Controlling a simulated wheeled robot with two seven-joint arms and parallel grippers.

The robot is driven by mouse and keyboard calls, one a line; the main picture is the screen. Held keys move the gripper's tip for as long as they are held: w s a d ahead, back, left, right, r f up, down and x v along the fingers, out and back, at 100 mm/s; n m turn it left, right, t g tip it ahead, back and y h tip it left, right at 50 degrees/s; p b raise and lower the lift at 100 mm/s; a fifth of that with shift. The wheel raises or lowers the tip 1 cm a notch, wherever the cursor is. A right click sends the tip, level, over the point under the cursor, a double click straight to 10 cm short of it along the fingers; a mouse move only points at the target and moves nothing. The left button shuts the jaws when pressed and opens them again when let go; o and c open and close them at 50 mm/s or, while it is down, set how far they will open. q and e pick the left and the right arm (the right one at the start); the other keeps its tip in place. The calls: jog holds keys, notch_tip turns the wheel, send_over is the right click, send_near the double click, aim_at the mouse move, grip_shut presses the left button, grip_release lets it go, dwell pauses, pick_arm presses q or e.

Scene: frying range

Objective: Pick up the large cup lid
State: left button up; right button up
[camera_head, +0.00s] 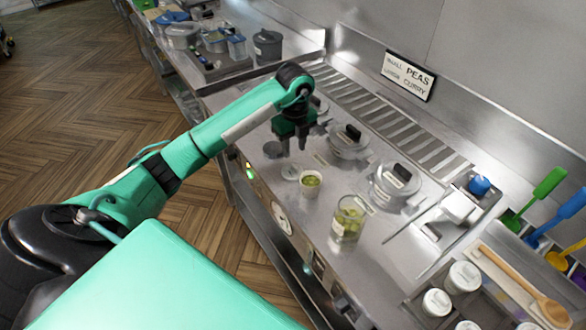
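Two flat, pale round lids lie on the steel counter. One lid (274,150), just left of and below my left gripper, looks slightly larger; I take it as the large cup lid. The other lid (291,173) lies nearer the small cup. My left gripper (294,147) points down above the counter, close to the first lid. Its two dark fingers stand apart with nothing visible between them. My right gripper is not in view.
Lidded round pots with black handles (349,141) (396,181) are set in the counter behind the cups. White-lidded containers (463,277) and a wooden spoon (528,287) are at the lower right. Tubs and a dark pot (268,46) stand at the back left.

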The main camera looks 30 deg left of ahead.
aim_at(295, 166)
pick_arm(q)
notch_tip(295, 166, down, 2)
jog(key=shift+f, duration=0.15)
jog(key=shift+f+p, duration=0.3)
jog(key=shift+p, duration=0.2)
jog(key=f, duration=0.1)
jog(key=f+p, duration=0.1)
jog(key=f, duration=0.1)
jog(key=shift+w+f+p, duration=0.25)
jog(key=shift+f+p, duration=0.05)
jog(key=shift+p, duration=0.05)
jog(key=shift+f, duration=0.5)
grip_shut()
